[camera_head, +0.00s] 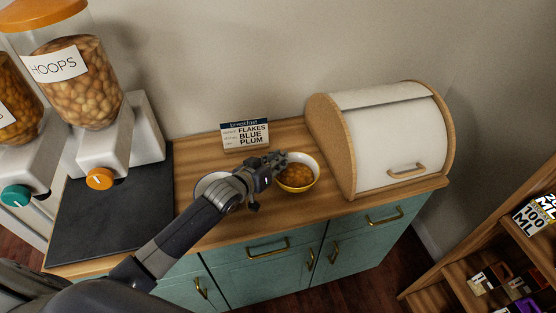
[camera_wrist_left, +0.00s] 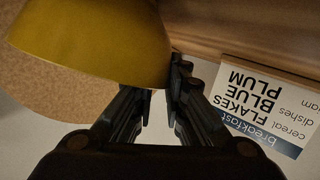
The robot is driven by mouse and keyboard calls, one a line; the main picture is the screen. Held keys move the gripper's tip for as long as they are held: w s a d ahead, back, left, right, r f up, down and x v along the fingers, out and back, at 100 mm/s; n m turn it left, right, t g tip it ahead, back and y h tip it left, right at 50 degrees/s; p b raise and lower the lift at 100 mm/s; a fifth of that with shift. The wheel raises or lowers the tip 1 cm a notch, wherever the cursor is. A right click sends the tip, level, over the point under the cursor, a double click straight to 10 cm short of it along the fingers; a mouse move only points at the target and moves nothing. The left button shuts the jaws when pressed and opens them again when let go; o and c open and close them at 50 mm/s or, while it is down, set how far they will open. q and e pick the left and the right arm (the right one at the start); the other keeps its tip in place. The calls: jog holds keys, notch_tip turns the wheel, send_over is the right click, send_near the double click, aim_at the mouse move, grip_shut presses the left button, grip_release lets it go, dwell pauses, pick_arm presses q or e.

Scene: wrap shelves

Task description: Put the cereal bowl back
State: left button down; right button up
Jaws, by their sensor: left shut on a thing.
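The cereal bowl (camera_head: 298,186), yellow outside and pale inside with brown cereal in it, is at the counter's middle, left of the bread bin. My left gripper (camera_head: 275,163) is shut on the bowl's left rim. In the left wrist view the bowl's yellow outer side (camera_wrist_left: 95,42) fills the upper left, at the fingertips (camera_wrist_left: 165,75). I cannot tell whether the bowl touches the counter. A small sign (camera_head: 245,135) reading "breakfast", "FLAKES", "BLUE", "PLUM" stands behind; it also shows in the left wrist view (camera_wrist_left: 262,108). My right gripper is not in view.
A white bread bin (camera_head: 395,140) with wooden sides stands close right of the bowl. A pale round dish (camera_head: 208,183) is partly hidden behind my left arm. Cereal dispensers (camera_head: 85,85) stand on a dark mat (camera_head: 110,215) at left. A wooden shelf (camera_head: 455,265) is at lower right.

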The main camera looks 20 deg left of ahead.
pick_arm(q)
jog(key=shift+f, duration=0.1)
jog(key=c, duration=2.1)
grip_release()
jog(key=shift+f, duration=0.15)
jog(key=o, duration=0.5)
jog(key=shift+r, duration=0.25)
jog(key=shift+s+a, duration=0.15)
jog(key=shift+s, duration=0.2)
jog(key=b+v, duration=0.1)
jog(key=v, duration=1)
jog(key=shift+s, duration=0.1)
